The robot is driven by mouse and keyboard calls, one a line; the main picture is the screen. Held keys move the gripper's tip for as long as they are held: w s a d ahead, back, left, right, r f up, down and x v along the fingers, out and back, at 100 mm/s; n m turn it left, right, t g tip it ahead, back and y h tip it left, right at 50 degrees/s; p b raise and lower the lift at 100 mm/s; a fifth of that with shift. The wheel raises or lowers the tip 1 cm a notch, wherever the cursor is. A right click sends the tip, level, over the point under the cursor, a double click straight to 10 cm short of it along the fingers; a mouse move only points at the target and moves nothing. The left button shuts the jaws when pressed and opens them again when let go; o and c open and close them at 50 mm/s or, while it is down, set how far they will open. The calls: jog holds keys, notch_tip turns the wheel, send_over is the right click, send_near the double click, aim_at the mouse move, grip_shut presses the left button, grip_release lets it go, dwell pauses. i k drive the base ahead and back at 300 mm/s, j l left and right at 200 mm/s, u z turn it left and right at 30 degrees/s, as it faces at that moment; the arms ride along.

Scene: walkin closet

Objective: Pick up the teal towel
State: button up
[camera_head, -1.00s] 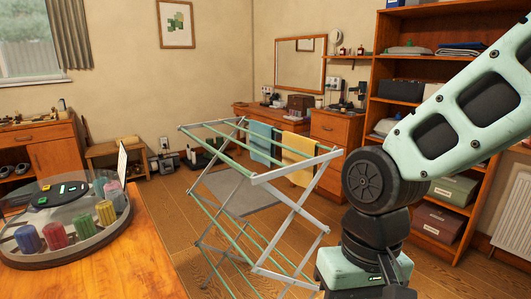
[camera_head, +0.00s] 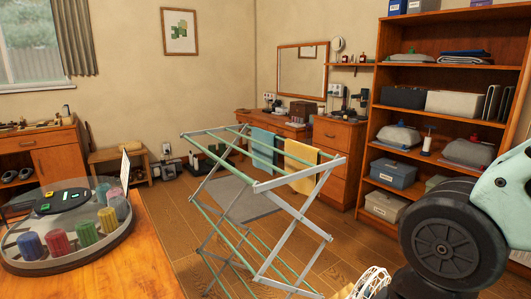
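The teal towel (camera_head: 262,148) hangs folded over rails of the drying rack (camera_head: 268,186), toward its far right part. It looks light blue-teal, and its lower part shows behind the rack's rails. A yellow towel (camera_head: 300,166) hangs just to the right of it and nearer; the two are close together. My gripper is not in view; only a dark round joint and pale green link of my arm show at the lower right, well apart from the towels.
A wooden table (camera_head: 128,262) with a round tray of colored spools (camera_head: 75,262) stands at the near left. A dresser (camera_head: 338,150) is behind the rack, a shelf unit (camera_head: 455,115) at the right. A white lattice object (camera_head: 372,282) is cut off at the bottom. Floor shows around the rack.

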aim_at(270, 156)
jog(key=l+z, duration=0.2)
jog(key=z, duration=0.2)
jog(key=l+z, duration=0.2)
jog(key=z, duration=0.2)
jog(key=i+l+z, duration=0.25)
jog(key=i+l, duration=1.15)
jog(key=l, duration=0.15)
jog(key=i+u, duration=0.3)
jog(key=i, duration=0.2)
jog(key=i+l+u, duration=0.1)
jog(key=i+u, duration=0.2)
jog(key=i, duration=0.2)
jog(key=i+l+u, duration=0.3)
jog(key=i, duration=0.15)
jog(key=i+u, duration=0.2)
jog(key=u, duration=0.2)
jog(key=i+u, duration=0.2)
jog(key=u, duration=0.25)
jog(key=i+l+u, duration=0.15)
jog(key=u, duration=0.25)
jog(key=i+l+u, duration=0.15)
jog(key=u, duration=0.25)
jog(key=i+l+u, duration=0.2)
jog(key=u, duration=0.25)
